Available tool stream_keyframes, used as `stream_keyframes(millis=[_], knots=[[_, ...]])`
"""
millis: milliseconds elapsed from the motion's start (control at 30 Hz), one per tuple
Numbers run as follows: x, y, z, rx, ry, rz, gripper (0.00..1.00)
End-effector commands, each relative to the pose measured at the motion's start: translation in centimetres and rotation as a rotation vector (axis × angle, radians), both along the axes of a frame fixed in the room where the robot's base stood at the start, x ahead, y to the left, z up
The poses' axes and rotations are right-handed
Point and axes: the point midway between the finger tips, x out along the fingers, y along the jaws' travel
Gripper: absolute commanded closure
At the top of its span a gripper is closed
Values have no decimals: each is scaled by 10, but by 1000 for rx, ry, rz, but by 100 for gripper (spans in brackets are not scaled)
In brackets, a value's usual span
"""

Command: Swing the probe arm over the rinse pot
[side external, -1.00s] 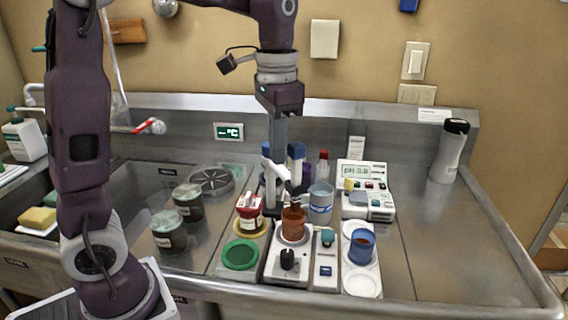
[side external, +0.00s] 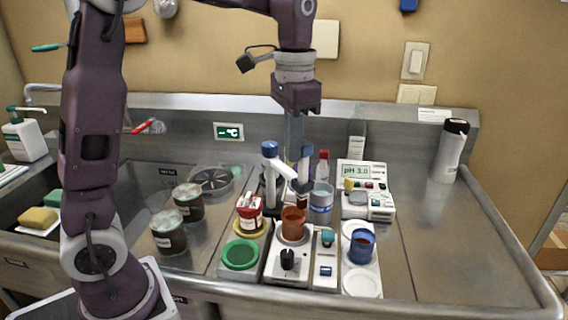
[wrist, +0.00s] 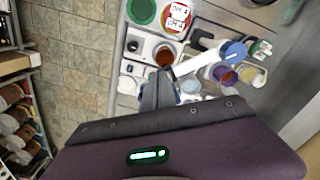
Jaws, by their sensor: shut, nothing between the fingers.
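The white probe arm (side external: 284,170) reaches from a blue-capped post (side external: 269,150) toward the right. Its dark probe end (side external: 303,191) is above and beside the brown beaker (side external: 293,224) on the stirrer. The arm also shows in the wrist view (wrist: 200,61). A clear pot with a blue band (side external: 320,204) and a blue cup (side external: 362,246) stand to the right; I cannot tell which is the rinse pot. My gripper (side external: 297,165) is shut and empty, pointing down close to the probe arm; contact is unclear. It also shows in the wrist view (wrist: 165,78).
A pH meter (side external: 366,183) reading 3.0 stands behind the cups. A red-and-white jar (side external: 249,208) and green dish (side external: 240,254) are left of the stirrer. Two dark jars (side external: 168,238) stand farther left. The steel counter at right (side external: 440,250) is clear around a flask (side external: 450,150).

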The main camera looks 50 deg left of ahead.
Motion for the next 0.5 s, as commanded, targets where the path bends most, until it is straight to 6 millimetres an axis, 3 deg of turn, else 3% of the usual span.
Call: stream_keyframes(millis=[367,500], knots=[[4,-1,0,-1,0,0,100],[15,-2,0,-1,1,0,100]])
